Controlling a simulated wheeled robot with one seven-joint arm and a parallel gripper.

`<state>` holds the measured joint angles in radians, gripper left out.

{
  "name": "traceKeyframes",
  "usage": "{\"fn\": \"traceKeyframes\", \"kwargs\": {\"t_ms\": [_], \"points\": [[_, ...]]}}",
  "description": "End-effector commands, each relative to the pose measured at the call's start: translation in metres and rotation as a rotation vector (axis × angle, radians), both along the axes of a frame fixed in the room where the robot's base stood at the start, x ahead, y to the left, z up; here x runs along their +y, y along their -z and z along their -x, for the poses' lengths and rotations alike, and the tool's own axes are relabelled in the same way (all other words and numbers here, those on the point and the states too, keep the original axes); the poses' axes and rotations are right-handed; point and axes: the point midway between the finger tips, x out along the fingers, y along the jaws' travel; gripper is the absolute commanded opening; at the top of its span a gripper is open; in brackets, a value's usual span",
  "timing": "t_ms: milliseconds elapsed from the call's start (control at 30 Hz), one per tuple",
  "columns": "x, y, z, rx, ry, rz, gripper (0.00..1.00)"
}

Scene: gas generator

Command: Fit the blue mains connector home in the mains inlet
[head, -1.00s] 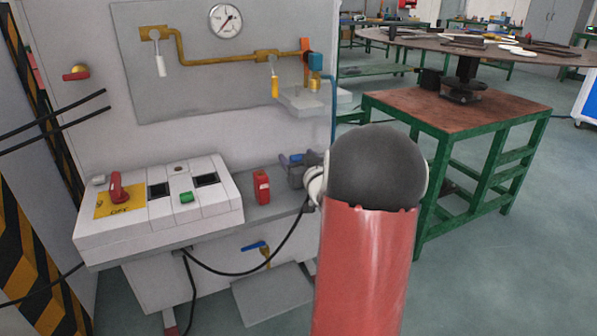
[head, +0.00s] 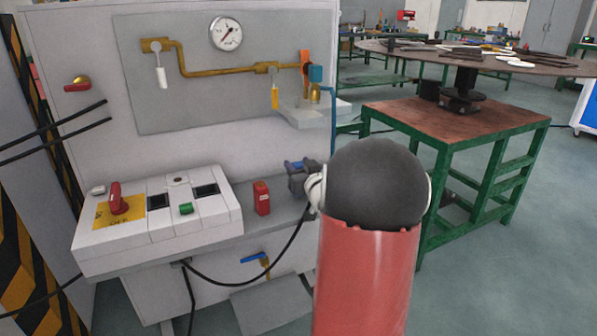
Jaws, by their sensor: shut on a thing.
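A small dark grey fitting with a blue part (head: 300,180) stands on the grey ledge, just left of my arm. It looks like the mains inlet, but its right side is covered and I cannot make out its opening. A black cable (head: 277,254) hangs from under the ledge and rises to the right until it passes behind my arm. I cannot see its end or a connector clearly. My gripper is hidden behind the red and dark grey links of my arm, so its hold and its distance from the fitting do not show.
A red block (head: 261,198) stands on the ledge left of the fitting. Further left is a white control box (head: 160,222) with a red switch. Above are brass pipework (head: 215,73) and a small grey shelf (head: 312,113). A green-framed table (head: 455,115) stands right; floor between is clear.

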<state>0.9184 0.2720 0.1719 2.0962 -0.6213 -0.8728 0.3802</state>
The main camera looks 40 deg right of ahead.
Motion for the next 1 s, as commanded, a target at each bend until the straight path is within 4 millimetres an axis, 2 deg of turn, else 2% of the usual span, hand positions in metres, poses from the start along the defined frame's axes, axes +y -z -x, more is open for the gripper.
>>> {"fn": "traceKeyframes", "kwargs": {"t_ms": [33,333,400,567,800,1000], "points": [[0.000,-0.011,0.000,-0.004,-0.001,0.005,0.13],[0.001,-0.063,0.000,-0.004,-0.001,0.005,0.13],[0.004,-0.057,0.017,0.000,0.002,0.003,0.13],[0.013,-0.057,0.054,-0.001,0.003,0.002,0.13],[0.029,-0.058,0.121,-0.003,0.003,0.003,0.13],[0.040,-0.058,0.164,-0.004,0.001,0.002,0.13]]}}
